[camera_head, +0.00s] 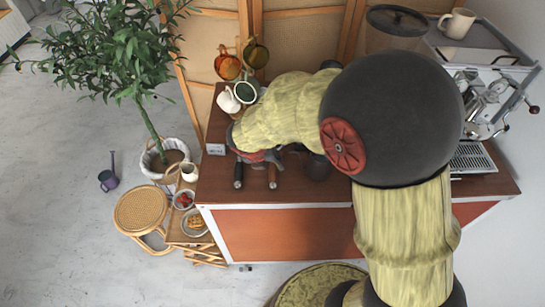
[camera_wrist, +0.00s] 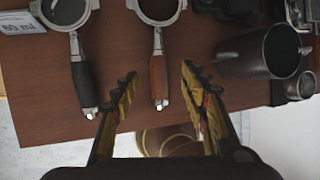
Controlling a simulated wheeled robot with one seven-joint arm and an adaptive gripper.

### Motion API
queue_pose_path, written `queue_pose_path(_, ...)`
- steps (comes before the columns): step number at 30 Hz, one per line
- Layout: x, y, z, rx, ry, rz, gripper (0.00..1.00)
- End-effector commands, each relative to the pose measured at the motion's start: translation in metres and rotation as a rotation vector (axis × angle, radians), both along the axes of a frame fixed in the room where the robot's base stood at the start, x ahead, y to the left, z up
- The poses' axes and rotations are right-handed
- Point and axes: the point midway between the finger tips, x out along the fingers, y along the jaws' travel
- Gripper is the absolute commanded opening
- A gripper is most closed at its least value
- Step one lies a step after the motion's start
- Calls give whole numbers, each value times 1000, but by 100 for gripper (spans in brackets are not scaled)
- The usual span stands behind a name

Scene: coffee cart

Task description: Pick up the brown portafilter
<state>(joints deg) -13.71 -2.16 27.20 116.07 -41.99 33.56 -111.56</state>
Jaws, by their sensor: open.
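The brown portafilter (camera_wrist: 158,78) lies on the brown cart top, its handle pointing toward the cart's front edge. Its metal basket is partly cut off at the top of the wrist view. In the head view its handle (camera_head: 272,176) shows, and my arm covers the rest. My gripper (camera_wrist: 159,72) is open and empty. In the wrist view its two fingers appear on either side of the brown handle, with gaps on both sides. I cannot tell how far above the handle the fingers are. In the head view the fingers are largely hidden by my arm.
A black-handled portafilter (camera_wrist: 86,84) lies just left of the brown one. A dark metal pitcher (camera_wrist: 262,52) stands to the right. A small sign (camera_head: 215,149) is at the cart's left edge. The espresso machine (camera_head: 485,100) stands at the right.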

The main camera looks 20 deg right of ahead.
Motion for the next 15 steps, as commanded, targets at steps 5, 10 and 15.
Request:
queue_pose_path(5,4,-4,-15,0,0,-2,44)
queue_pose_path(10,9,-9,-35,1,1,-3,44)
queue_pose_path(15,16,-16,-56,2,1,-3,44)
